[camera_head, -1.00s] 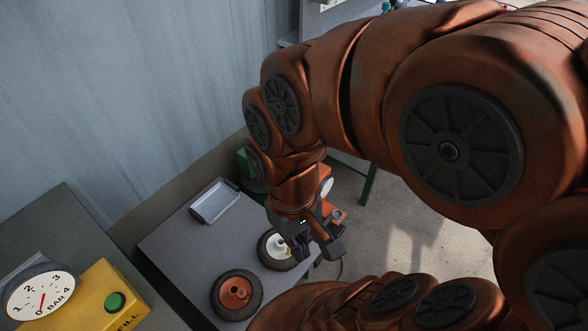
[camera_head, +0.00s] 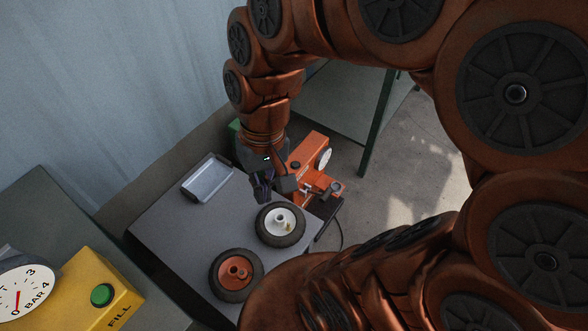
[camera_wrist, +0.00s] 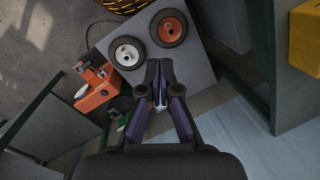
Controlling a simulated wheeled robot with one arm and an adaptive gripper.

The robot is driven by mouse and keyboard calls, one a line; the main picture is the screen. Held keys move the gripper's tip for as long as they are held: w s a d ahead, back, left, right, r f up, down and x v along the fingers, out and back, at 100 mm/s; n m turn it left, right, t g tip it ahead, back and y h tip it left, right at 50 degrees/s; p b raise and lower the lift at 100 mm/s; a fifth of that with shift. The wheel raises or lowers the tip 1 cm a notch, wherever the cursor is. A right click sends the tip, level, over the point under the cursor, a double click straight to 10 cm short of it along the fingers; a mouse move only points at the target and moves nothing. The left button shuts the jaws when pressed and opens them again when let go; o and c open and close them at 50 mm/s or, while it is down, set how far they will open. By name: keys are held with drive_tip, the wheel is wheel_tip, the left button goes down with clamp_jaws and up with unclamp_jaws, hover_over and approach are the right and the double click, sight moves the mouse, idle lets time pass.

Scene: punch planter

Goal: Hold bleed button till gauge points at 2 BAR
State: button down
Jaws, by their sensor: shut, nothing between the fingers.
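A round white gauge (camera_head: 18,292) is cut off at the lower left of the head view. It is marked in BAR, with a short red needle. Its exact reading cannot be told, but the needle is not at the 3. A yellow box (camera_head: 92,285) beside it carries a green button (camera_head: 102,295) above the word FILL. No button marked bleed can be made out. My gripper (camera_head: 264,198) is shut and empty above the grey table, away from the yellow box. In the wrist view its purple fingers (camera_wrist: 160,72) are together, and the yellow box (camera_wrist: 305,38) is far right.
A white-hubbed wheel (camera_head: 281,225) and an orange-hubbed wheel (camera_head: 236,272) lie on the grey table (camera_head: 165,235). A metal tray (camera_head: 207,180) is at its back left. An orange machine (camera_head: 312,155) with a small gauge (camera_head: 324,160) stands behind my gripper.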

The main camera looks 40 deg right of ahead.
drive_tip(key=w+d+f+m+t+y+b, duration=0.1)
drive_tip(key=w+f+m+t+y+b, duration=0.2)
drive_tip(key=w+f+b, duration=0.9)
drive_tip(key=m+t+b, duration=0.6)
drive_tip(key=m+b, duration=1)
drive_tip(key=b, duration=0.1)
hover_over(297, 164)
wheel_tip(297, 164, down, 25)
drive_tip(key=shift+r, duration=0.15)
wheel_tip(297, 164, down, 6)
drive_tip(key=b, duration=0.5)
drive_tip(key=shift+s+a, duration=0.1)
drive_tip(key=shift+f, duration=1.4)
drive_tip(key=shift+f+p, duration=0.3)
drive_tip(key=shift+f, duration=0.55)
